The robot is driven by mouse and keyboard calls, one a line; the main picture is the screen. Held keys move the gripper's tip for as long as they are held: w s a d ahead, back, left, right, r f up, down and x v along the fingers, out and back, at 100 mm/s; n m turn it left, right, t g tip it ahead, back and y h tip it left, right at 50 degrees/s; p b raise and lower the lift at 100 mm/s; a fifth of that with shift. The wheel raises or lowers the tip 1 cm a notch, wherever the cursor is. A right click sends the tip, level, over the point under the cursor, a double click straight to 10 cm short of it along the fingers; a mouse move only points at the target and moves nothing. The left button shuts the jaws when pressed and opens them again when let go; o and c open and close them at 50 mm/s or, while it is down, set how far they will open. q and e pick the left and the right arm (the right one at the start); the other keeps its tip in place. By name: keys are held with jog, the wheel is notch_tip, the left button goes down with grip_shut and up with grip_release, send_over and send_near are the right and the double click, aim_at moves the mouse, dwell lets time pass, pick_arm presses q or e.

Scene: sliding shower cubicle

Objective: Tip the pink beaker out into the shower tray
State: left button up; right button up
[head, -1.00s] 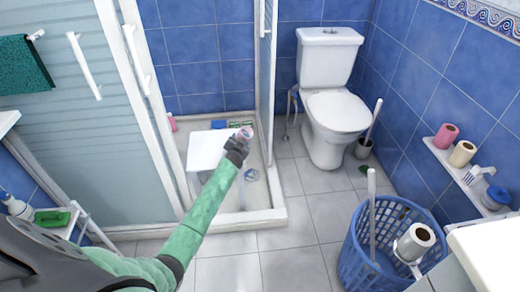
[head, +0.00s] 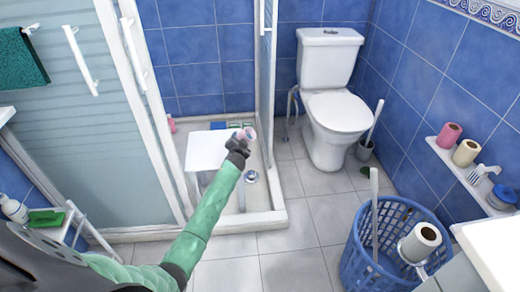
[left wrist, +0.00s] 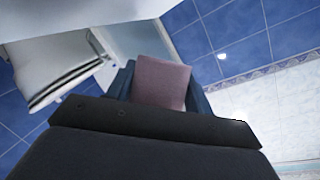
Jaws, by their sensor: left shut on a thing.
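The pink beaker (head: 249,134) is in my left gripper (head: 240,144), above the shower tray (head: 260,200) and just right of the white shower seat. The beaker is tilted, and its rim shows toward the right in the head view. In the left wrist view, the beaker (left wrist: 161,82) sits between the dark fingers of my left gripper (left wrist: 160,95), which is shut on it. The beaker's contents cannot be made out. The tray's white rim and round drain (head: 251,176) lie below the gripper. My right gripper is not in view.
The white seat (head: 208,150) stands inside the cubicle, left of the beaker. The sliding glass door (head: 150,120) is open at the right. A toilet (head: 335,115) and blue basket (head: 385,250) stand to the right.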

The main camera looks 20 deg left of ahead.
pick_arm(q)
jog(key=shift+a+r+m+b, duration=0.15)
jog(key=shift+m+b, duration=0.35)
jog(key=shift+b, duration=0.45)
jog(key=shift+r+m+t+y+b, duration=0.3)
jog(key=shift+r+m+b, duration=0.1)
jog(key=shift+a+f+b, duration=0.1)
jog(key=shift+b, duration=0.55)
jog(key=shift+m+t+y+b, duration=0.3)
jog(key=shift+m+b, duration=0.6)
jog(key=shift+b, duration=0.15)
jog(key=shift+r, duration=0.25)
